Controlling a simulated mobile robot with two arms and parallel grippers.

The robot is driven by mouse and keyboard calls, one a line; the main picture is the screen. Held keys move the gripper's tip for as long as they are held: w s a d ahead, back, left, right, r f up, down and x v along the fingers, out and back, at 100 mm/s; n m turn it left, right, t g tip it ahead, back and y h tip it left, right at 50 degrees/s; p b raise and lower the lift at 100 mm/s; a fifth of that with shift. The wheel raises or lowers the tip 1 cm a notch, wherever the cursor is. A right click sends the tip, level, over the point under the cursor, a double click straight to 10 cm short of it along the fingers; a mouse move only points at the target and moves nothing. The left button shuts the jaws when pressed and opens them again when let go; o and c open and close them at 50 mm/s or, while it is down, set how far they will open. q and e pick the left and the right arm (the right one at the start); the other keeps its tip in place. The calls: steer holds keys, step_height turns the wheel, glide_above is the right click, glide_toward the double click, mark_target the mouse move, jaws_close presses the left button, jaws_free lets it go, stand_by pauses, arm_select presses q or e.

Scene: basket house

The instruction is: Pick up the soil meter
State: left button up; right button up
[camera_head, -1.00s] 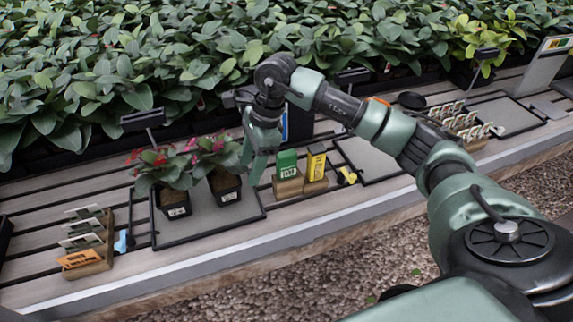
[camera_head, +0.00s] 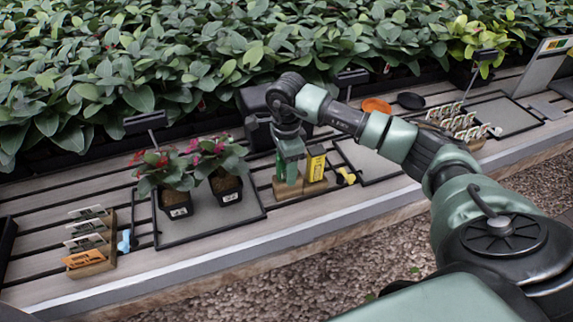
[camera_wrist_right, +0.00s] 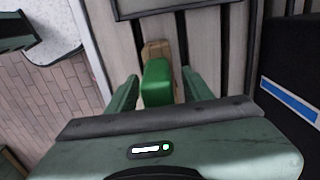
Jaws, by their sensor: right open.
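A green upright device (camera_head: 280,169) stands on a small wooden block (camera_head: 288,191) on the slatted bench. A yellow device with a black top (camera_head: 316,165) stands just to its right on a similar block. Which one is the soil meter cannot be told from labels. My right gripper (camera_head: 288,172) points down over the green device and partly hides it. In the right wrist view, the green device (camera_wrist_right: 158,85) lies between the two open fingers, with gaps to both sides. My left gripper is not in view.
Two potted flowering plants (camera_head: 228,187) stand on a dark-rimmed tray (camera_head: 210,216) left of the gripper. A wooden card holder (camera_head: 108,238) is at far left. A dark box (camera_head: 255,103) stands behind the gripper. An orange disc (camera_head: 376,105) lies behind my arm. Dense foliage fills the back.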

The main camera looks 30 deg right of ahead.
jaws_close()
steer(key=shift+r, duration=0.15)
